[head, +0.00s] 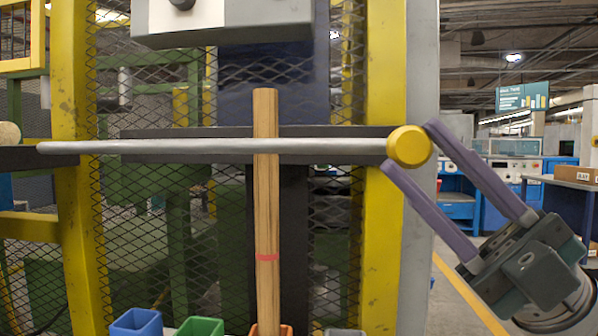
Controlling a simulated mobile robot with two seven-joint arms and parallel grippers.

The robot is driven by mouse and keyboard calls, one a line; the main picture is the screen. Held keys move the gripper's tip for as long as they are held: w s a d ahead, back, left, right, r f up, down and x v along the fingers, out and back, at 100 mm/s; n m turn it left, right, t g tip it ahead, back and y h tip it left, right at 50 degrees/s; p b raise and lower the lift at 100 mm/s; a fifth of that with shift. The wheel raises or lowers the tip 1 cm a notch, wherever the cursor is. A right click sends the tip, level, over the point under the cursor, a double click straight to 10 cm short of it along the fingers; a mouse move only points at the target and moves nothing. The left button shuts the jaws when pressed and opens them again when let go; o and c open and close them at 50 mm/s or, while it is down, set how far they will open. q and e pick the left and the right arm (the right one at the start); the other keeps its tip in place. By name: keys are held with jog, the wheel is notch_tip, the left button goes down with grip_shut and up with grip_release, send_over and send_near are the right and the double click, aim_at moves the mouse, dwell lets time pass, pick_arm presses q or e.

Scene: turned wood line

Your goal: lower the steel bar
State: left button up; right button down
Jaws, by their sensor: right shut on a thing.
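The steel bar (190,146) is a long grey lever lying almost level across the middle of the head view. Its right end carries a yellow knob (409,146). My right gripper (409,147) comes in from the lower right. Its two purple fingers are shut on the yellow knob, one above right and one below left. My left gripper is not in view.
An upright wooden stick (266,205) with a red band crosses the bar's line. Blue (136,322), green (200,327) and orange bins stand at the bottom edge. Yellow posts (385,250) and wire mesh stand behind the bar. A grey box (225,22) hangs above.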

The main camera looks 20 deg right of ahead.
jog(key=shift+f, duration=0.2)
jog(key=shift+c, duration=2.3)
grip_release()
jog(key=b+v, duration=0.2)
jog(key=v, duration=0.8)
jog(key=shift+b, duration=0.35)
